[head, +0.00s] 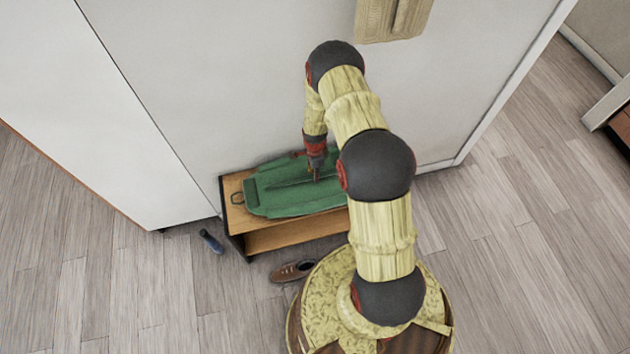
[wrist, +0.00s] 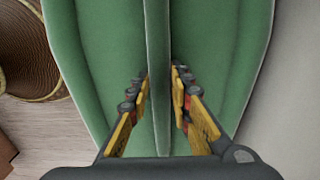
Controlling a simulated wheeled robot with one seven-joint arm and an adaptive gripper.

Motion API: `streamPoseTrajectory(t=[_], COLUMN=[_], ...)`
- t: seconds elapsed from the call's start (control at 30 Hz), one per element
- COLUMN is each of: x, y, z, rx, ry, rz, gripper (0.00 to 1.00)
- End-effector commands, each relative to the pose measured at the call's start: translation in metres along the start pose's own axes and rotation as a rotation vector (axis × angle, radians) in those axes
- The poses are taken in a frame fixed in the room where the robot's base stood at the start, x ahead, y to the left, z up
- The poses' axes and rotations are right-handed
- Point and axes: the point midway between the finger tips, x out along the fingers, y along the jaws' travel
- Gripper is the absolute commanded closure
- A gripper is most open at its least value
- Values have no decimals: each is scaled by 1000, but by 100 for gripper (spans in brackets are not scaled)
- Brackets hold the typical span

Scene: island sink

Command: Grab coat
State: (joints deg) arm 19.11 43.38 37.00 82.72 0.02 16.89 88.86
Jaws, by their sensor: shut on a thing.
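The green coat (head: 270,192) lies flat on top of a low wooden bench against the wall. It fills most of the wrist view (wrist: 100,50), with a raised ridge running up its middle. My gripper (head: 316,176) reaches down onto the coat from above. In the wrist view my gripper's yellow and dark fingers (wrist: 158,88) stand on both sides of the ridge and are shut on it. The part of the coat to the right is partly hidden by my arm in the head view.
The wooden bench (head: 285,236) has an open shelf below. A brown shoe (head: 293,271) and a dark blue shoe (head: 211,242) lie on the floor in front. A white wall stands behind, and a beige item (head: 394,18) hangs on it. The floor (head: 520,250) at right is clear.

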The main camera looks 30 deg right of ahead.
Motion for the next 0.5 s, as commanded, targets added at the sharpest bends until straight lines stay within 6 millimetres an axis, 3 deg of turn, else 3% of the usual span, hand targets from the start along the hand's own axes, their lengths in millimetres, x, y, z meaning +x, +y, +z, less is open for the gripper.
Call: streamPoseTrajectory(t=[0.27,0.5], x=[0,0], y=[0,0], z=[0,0], rx=[0,0], ry=[0,0], rz=[1,1], gripper=[100,100])
